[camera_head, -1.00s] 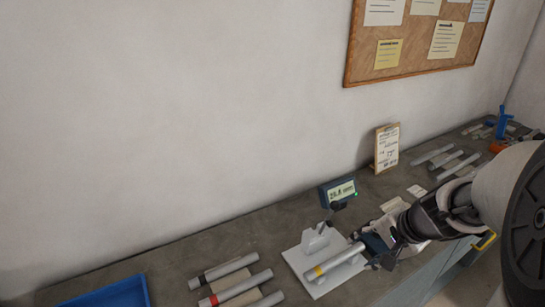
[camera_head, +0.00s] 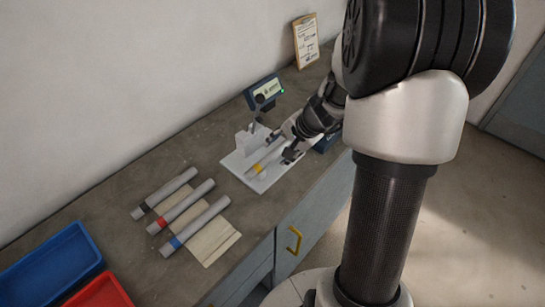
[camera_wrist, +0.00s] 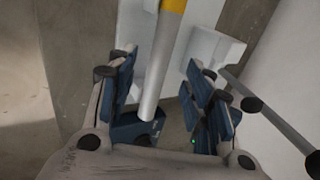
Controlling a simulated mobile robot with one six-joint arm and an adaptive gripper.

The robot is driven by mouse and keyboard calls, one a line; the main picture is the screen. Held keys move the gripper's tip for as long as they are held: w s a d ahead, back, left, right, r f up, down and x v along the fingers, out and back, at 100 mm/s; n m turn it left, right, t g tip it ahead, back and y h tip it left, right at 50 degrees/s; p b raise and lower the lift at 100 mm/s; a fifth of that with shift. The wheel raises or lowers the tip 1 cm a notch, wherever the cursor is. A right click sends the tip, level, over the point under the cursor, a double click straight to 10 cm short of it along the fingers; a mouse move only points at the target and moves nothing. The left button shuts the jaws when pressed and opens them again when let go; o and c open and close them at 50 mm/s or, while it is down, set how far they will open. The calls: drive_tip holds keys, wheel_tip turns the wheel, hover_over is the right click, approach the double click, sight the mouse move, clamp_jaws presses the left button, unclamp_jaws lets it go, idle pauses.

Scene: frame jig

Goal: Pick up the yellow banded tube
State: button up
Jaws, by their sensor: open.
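The yellow banded tube (camera_head: 266,158) is grey with a yellow band near one end. It lies on the white jig (camera_head: 241,169) on the bench. In the wrist view the tube (camera_wrist: 160,75) runs between the two blue-padded fingers of my gripper (camera_wrist: 160,92), with a gap on each side. The gripper is open around the tube and holds nothing. In the head view my gripper (camera_head: 287,144) is at the tube's right end and hides part of it.
Tubes with black (camera_head: 165,193), red (camera_head: 181,207) and blue (camera_head: 201,223) bands lie left of the jig. A small display (camera_head: 263,91) and clamp lever (camera_head: 257,108) stand behind it. A blue tray (camera_head: 50,265) and red tray (camera_head: 100,293) are at the lower left.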

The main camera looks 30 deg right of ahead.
sight(275, 153)
drive_tip(key=b+x, duration=0.1)
drive_tip(key=x, duration=0.4)
drive_tip(key=shift+d+b, duration=0.1)
drive_tip(key=shift+b, duration=0.25)
drive_tip(key=shift+r, duration=0.1)
drive_tip(key=shift+c, duration=0.3)
clamp_jaws()
